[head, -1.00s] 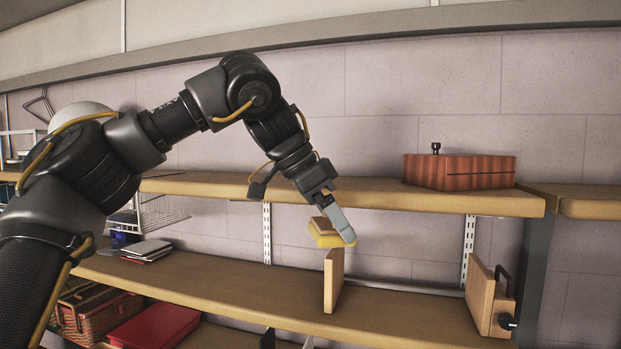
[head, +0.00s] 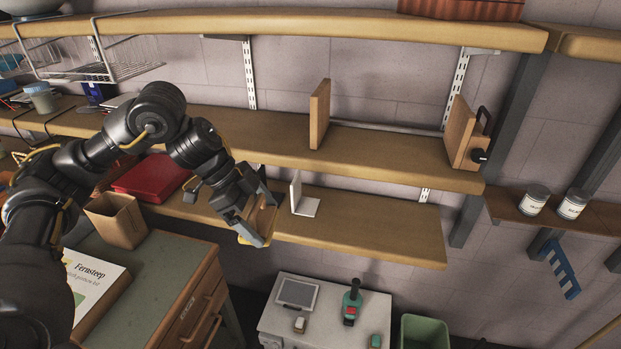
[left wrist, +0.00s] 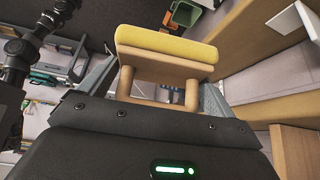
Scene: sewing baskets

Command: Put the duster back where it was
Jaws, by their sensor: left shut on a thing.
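The duster (left wrist: 165,48) has a yellow pad on a wooden block with a wooden handle. In the left wrist view its handle is between the fingers of my left gripper, with the yellow pad facing away from the palm. In the head view my left gripper (head: 257,218) is shut on the duster, at the front of the lower wooden shelf (head: 370,230), left of a white bookend (head: 299,198). The gripper hides most of the duster there; I cannot tell whether it touches the shelf. My right gripper is not in view.
The lower shelf is bare right of the white bookend. A red box (head: 152,177) lies to the left. The middle shelf (head: 390,162) holds wooden bookends (head: 319,114) with bare board around them. A cabinet (head: 320,318) with several items and a green bin (head: 424,335) stand below.

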